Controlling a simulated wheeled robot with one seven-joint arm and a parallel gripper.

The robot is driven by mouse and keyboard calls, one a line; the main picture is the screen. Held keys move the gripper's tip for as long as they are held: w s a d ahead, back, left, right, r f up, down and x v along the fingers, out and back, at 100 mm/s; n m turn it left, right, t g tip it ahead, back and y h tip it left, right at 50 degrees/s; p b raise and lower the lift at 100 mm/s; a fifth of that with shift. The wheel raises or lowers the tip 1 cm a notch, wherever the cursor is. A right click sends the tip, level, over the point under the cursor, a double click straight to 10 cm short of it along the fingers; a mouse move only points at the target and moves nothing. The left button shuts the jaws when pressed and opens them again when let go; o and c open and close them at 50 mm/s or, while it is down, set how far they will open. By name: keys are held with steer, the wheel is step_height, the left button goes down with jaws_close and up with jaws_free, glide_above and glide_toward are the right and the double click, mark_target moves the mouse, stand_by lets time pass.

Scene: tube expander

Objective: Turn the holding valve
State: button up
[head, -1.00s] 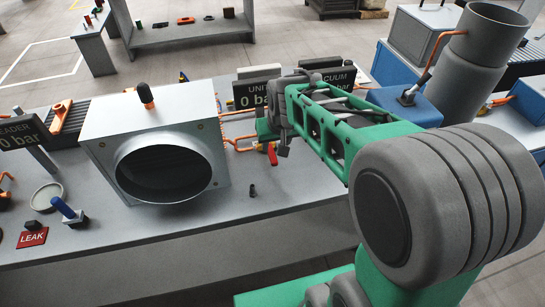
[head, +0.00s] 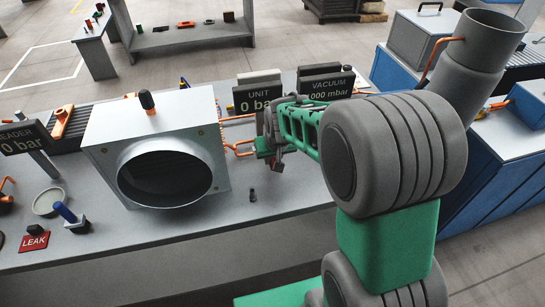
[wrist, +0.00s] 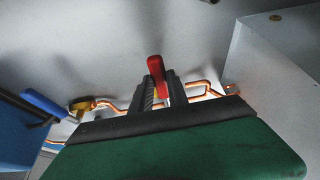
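A red valve handle (wrist: 156,72) stands upright in the middle of the wrist view, with a yellow part at its base on the copper pipework (wrist: 205,90). The dark fingers of my gripper (wrist: 161,90) stand apart with the red handle between them. I cannot tell whether they press on it. A second valve with a blue handle (wrist: 44,103) and a brass body (wrist: 80,104) is at the left, clear of the fingers. No label shows which is the holding valve. In the head view my gripper (head: 271,158) is beside the pipes (head: 238,148), and my arm partly hides that area.
A grey box with a round opening (head: 165,178) stands left of my gripper. The unit display (head: 257,94) and vacuum display (head: 327,92) stand behind it. A small black peg (head: 252,195) is on the bench in front. The bench surface (head: 290,200) near the peg is clear.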

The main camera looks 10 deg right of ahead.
jaws_close()
stand_by(0.9)
